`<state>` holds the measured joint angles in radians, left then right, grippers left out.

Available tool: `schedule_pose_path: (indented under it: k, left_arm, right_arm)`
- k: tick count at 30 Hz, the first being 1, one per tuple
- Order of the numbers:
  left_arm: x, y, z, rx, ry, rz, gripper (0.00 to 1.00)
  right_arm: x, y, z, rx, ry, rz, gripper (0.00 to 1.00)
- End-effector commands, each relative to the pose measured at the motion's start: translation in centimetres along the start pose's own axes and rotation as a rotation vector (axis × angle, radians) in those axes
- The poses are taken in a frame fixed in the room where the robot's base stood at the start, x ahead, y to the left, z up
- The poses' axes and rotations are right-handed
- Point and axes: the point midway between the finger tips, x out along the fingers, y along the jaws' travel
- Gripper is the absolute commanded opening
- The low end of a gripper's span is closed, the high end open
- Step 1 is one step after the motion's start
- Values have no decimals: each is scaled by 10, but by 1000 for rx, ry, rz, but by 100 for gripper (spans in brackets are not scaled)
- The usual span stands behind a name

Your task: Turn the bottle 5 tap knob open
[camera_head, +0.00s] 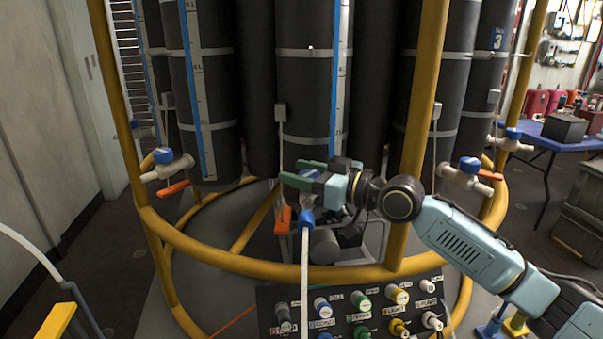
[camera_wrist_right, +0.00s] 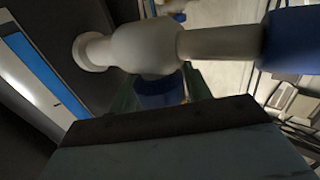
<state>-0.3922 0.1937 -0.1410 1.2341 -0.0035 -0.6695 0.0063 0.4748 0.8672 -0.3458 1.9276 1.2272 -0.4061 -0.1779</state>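A tap with a blue knob (camera_head: 308,173) sits low in front of the middle dark bottle (camera_head: 305,100); no number shows on this bottle. My right gripper (camera_head: 309,173) reaches it from the right, one green finger on each side of the knob. In the right wrist view the knob (camera_wrist_right: 160,92) fills the gap between the fingers, under the pale tap body (camera_wrist_right: 150,45). The fingers look shut on it. The gripper partly hides the knob, so its turn angle cannot be read. My left gripper is not in view.
Yellow frame rings (camera_head: 250,262) and posts surround the bottles. Other blue-knobbed taps stand at the left (camera_head: 163,156) and right (camera_head: 469,164). A white hose (camera_head: 305,275) hangs from a blue fitting below the tap. A panel of coloured connectors (camera_head: 355,310) lies in front.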

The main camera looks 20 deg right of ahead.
Motion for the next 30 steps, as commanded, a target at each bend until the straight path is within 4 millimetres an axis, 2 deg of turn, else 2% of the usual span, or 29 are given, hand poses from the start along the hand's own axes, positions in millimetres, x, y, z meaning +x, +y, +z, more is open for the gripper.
schedule_pose_path:
  k: [5, 11, 18, 24, 30]
  left_arm:
    - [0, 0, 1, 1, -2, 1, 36]
    - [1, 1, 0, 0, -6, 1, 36]
    - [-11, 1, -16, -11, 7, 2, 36]
    - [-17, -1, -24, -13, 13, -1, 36]
    - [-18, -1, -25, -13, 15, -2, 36]
  right_arm:
    - [-6, 0, 1, 1, -2, -1, 48]
    - [-34, 0, 2, -3, -6, 1, 48]
    - [-64, 1, 3, -2, -4, 2, 48]
    - [-74, 0, 1, -1, -1, 0, 48]
    - [-76, 0, 0, -1, 1, 0, 48]
